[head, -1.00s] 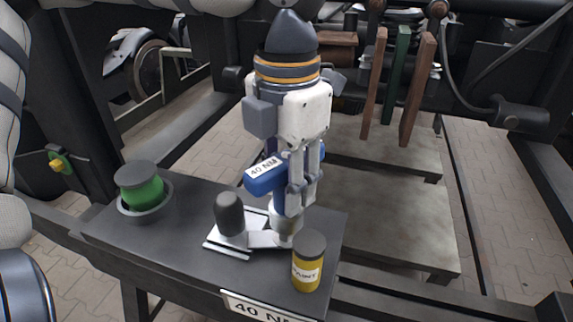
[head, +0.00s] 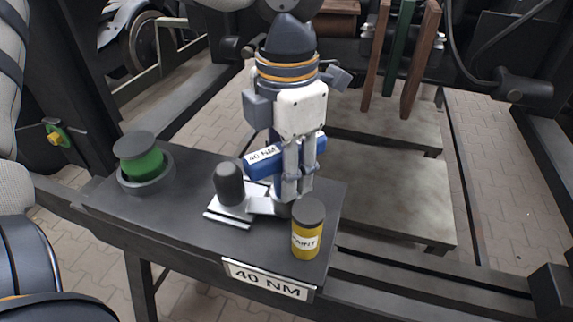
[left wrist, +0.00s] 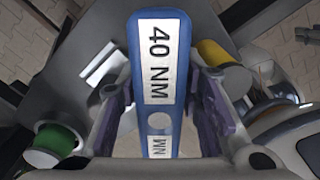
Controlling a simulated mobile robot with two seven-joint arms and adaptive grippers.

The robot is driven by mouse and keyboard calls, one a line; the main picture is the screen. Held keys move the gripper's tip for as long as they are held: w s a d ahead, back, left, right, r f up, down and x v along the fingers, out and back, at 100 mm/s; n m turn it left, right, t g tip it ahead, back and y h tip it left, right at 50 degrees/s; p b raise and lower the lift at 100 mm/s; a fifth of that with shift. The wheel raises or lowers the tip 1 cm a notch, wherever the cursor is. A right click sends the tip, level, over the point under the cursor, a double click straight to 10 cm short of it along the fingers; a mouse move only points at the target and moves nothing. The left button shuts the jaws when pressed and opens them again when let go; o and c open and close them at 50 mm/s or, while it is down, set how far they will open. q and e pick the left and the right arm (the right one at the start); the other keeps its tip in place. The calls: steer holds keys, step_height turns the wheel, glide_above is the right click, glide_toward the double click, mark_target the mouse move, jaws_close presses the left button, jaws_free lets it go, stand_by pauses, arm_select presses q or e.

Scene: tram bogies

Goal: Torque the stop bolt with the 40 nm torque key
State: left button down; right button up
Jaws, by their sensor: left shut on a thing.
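The blue torque key (head: 264,158) has a white 40 NM label and lies between the fingers of my left gripper (head: 298,185). The gripper points down over a dark shelf and is shut on the key. In the left wrist view the blue key (left wrist: 157,110) runs between the two purple-grey fingers (left wrist: 165,118). The key's lower end is largely hidden behind the fingers and the paint tin, so I cannot tell whether it touches the shelf. I cannot make out the stop bolt. My right gripper is not in view.
The shelf (head: 190,225) bears a 40 NM sign (head: 266,281). On it stand a yellow paint tin (head: 306,238) close to the gripper, a black knob (head: 229,183) on a bright metal piece, and a green, dark-topped item (head: 141,160) in a grey cup. Brown and green bars (head: 400,55) hang behind.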

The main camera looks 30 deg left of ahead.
arm_select(q)
steer(key=shift+m, duration=2.1)
steer(key=shift+r, duration=3.05)
